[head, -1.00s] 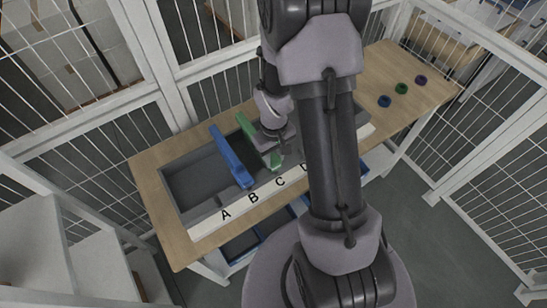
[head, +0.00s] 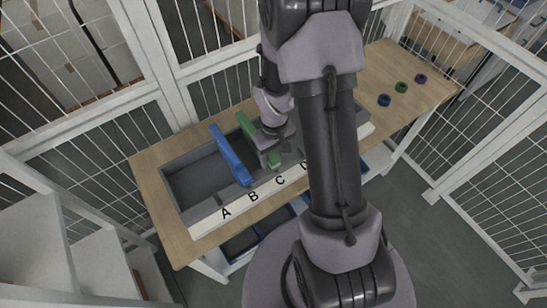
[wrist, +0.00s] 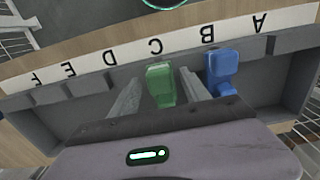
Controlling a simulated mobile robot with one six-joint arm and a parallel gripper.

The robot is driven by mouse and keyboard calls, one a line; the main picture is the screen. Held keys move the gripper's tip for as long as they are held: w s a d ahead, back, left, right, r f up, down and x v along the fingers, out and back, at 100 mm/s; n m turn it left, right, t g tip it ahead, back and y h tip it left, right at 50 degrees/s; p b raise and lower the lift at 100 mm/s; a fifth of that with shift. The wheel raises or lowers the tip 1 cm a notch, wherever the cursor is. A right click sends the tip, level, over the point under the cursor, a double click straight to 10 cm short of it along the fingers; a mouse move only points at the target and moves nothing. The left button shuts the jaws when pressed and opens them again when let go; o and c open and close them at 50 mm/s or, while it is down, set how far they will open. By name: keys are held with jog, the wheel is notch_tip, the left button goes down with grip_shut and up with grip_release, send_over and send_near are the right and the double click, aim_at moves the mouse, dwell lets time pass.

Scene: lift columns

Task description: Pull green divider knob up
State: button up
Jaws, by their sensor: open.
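The green divider (head: 246,124) stands across the grey trough on the bench, near the letter C. Its green knob end (wrist: 160,82) shows in the wrist view between the two fingers of my gripper (wrist: 158,92). The fingers are open, one on each side of the knob, with a visible gap on both sides. In the head view my gripper (head: 277,153) is low over the near end of the green divider and hides part of it.
A blue divider (head: 229,156) stands just left of the green one, and its blue knob (wrist: 221,70) is close to my right finger in the wrist view. A white lettered strip (head: 237,205) runs along the trough's front. Blue, green and purple rings (head: 402,87) lie at the bench's right end.

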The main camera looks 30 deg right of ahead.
aim_at(273, 156)
notch_tip(273, 156, up, 9)
jog(key=p, duration=0.7)
jog(key=shift+r, duration=0.15)
jog(key=shift+w+b, duration=0.1)
jog(key=shift+b, duration=0.3)
